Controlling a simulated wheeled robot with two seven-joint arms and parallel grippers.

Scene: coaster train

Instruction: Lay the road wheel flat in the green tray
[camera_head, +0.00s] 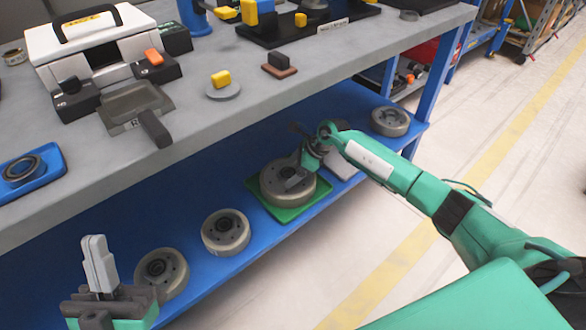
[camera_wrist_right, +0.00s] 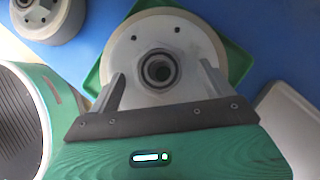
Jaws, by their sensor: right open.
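A grey road wheel (camera_head: 288,181) with a dark hub lies in the green tray (camera_head: 284,213) on the blue lower shelf and looks flat. In the right wrist view the wheel (camera_wrist_right: 150,30) covers most of the tray (camera_wrist_right: 238,52). My right gripper (camera_head: 301,177) is over the wheel. In the wrist view its fingers (camera_wrist_right: 160,88) are apart, on either side of the hub, with nothing between them; whether they touch the wheel I cannot tell. My left gripper (camera_head: 95,255) is at the lower left, its fingers together and pointing up, empty.
More wheels lie on the blue shelf: two left of the tray (camera_head: 226,232) (camera_head: 160,273) and one at the right end (camera_head: 390,121). A pale flat object (camera_head: 340,160) lies beside the tray. The grey worktop (camera_head: 215,120) overhangs the shelf and holds tools and a case.

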